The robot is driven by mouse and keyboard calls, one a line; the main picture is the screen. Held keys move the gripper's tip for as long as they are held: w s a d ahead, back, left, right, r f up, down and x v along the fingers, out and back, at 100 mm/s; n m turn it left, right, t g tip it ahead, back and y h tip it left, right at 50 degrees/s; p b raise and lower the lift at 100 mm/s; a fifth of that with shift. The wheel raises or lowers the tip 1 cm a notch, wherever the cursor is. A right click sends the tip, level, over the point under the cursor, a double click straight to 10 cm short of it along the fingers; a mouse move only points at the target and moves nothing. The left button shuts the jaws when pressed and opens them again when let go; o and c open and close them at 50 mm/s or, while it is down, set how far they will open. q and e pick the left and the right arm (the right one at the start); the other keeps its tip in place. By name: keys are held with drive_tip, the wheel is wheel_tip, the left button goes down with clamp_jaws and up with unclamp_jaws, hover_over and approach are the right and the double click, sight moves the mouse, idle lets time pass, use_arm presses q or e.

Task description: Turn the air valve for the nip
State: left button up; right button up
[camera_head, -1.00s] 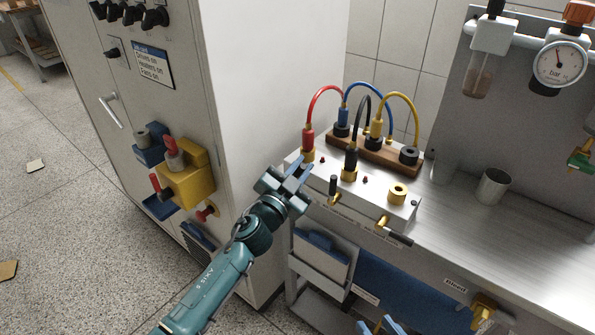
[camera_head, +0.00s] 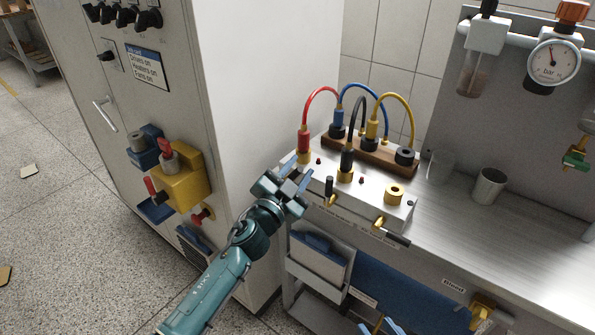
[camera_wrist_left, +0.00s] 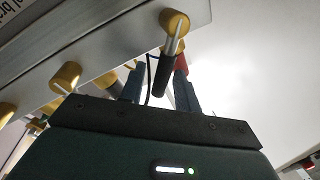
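A metal valve box (camera_head: 362,203) on the bench carries brass valves with black levers on its front. One front valve (camera_head: 330,194) is near my left gripper and another (camera_head: 381,222) is further right. My left gripper (camera_head: 296,174) is at the box's left front corner. In the left wrist view its blue fingers are apart, and a brass valve's (camera_wrist_left: 173,22) black lever (camera_wrist_left: 164,70) appears between them with gaps on both sides. Contact cannot be told. The valve labels are unreadable, so I cannot tell which is the nip's. My right gripper's blue fingertips (camera_head: 380,327) appear apart at the bottom edge.
Red, blue, black and yellow hoses (camera_head: 408,108) arch from the box to a wooden plug block (camera_head: 340,144). A grey cabinet (camera_head: 270,85) stands close on the left. Cups (camera_head: 489,186) and a pressure gauge (camera_head: 553,62) are on the right. The bench between is clear.

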use_arm(q)
drive_tip(key=v, duration=1.3)
drive_tip(key=shift+p, duration=0.35)
use_arm(e)
drive_tip(key=shift+w+a+f, duration=0.1)
drive_tip(key=shift+a, duration=0.05)
use_arm(q)
drive_tip(key=shift+s, duration=0.1)
